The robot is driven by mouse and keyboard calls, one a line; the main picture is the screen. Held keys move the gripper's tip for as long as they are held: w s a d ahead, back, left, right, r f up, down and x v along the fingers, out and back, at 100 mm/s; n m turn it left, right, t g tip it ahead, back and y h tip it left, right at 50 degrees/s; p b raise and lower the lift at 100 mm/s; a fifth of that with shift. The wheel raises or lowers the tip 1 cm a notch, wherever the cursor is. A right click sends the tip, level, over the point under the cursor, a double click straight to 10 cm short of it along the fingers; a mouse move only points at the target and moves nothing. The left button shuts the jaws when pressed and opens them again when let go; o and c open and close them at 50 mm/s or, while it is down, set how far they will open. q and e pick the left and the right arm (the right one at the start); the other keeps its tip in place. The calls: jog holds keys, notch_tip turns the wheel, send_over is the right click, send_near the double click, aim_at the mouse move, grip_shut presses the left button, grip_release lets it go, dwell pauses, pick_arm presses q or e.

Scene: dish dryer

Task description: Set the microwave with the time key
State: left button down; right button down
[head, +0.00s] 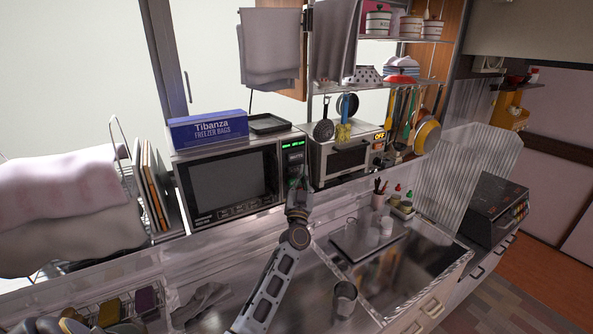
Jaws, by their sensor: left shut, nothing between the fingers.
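The microwave (232,180) stands on the counter against the back wall, its dark door closed. Its narrow control panel (292,158) is at its right side, with a lit green display at the top; single keys are too small to read. My left gripper (298,188) is shut and empty, its tips up at the lower part of the panel. I cannot tell whether the tips touch a key. The gripper hides the bottom of the panel. My right gripper is not in view.
A blue freezer bag box (208,129) and a dark tray (268,124) lie on top of the microwave. A toaster oven (345,160) stands close on its right. The sink (390,272) is at front right, with a metal cup (344,300) near it.

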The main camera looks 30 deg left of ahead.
pick_arm(q)
jog(key=shift+s+d+r+p, duration=0.1)
jog(key=shift+s+d+p, duration=0.3)
jog(key=shift+d, duration=0.25)
jog(key=shift+s+d+f+p, duration=0.1)
jog(key=shift+s+d+p, duration=0.3)
jog(key=shift+d, duration=0.3)
jog(key=shift+s+d+r+p, duration=0.1)
jog(key=shift+s+d+p, duration=0.3)
jog(key=shift+d, duration=0.25)
jog(key=shift+w, duration=0.1)
dwell(0.7)
